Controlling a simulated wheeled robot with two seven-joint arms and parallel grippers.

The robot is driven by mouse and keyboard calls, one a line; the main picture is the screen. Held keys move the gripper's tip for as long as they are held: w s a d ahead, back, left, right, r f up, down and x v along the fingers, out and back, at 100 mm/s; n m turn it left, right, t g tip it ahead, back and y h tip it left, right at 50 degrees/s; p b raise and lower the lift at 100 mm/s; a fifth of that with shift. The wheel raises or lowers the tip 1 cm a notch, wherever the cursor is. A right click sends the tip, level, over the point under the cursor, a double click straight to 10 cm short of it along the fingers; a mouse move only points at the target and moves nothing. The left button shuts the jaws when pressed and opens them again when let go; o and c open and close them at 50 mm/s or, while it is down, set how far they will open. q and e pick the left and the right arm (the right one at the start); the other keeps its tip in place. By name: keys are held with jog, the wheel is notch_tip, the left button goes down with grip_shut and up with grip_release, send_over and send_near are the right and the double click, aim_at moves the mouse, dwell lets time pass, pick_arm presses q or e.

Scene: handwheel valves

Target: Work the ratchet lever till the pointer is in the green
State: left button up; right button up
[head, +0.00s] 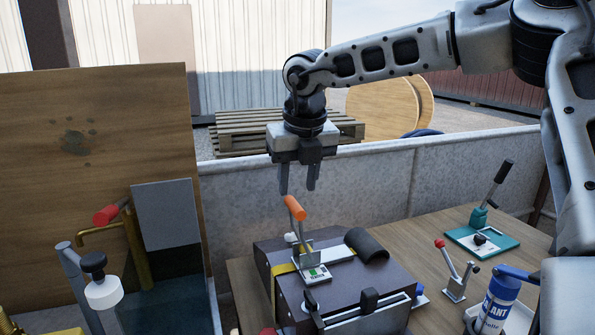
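A lever with an orange handle (294,208) stands tilted on top of a dark brown box (380,285). At its foot is a small plate (317,274) with white and green areas; the pointer's position is too small to read. My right gripper (297,188) points straight down just above the orange handle. Its two fingers are apart with nothing seen between them. I cannot tell whether a fingertip touches the handle. My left gripper is not in view.
A black-handled lever on a teal base (482,240), a red-knobbed lever (455,272) and a blue can (498,305) stand on the wooden table (425,265) at right. A grey wall (365,185) runs behind. Pipework with a red handle (106,214) stands at left.

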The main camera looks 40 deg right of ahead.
aim_at(295, 202)
jog(key=b+x, duration=0.1)
jog(key=x, duration=0.3)
jog(key=shift+w+f, duration=0.1)
jog(key=shift+f, duration=0.1)
jog(key=shift+w+f, duration=0.1)
jog(key=shift+b, duration=0.35)
jog(key=shift+f, duration=0.1)
jog(key=c, duration=0.8)
jog(key=shift+d, duration=0.1)
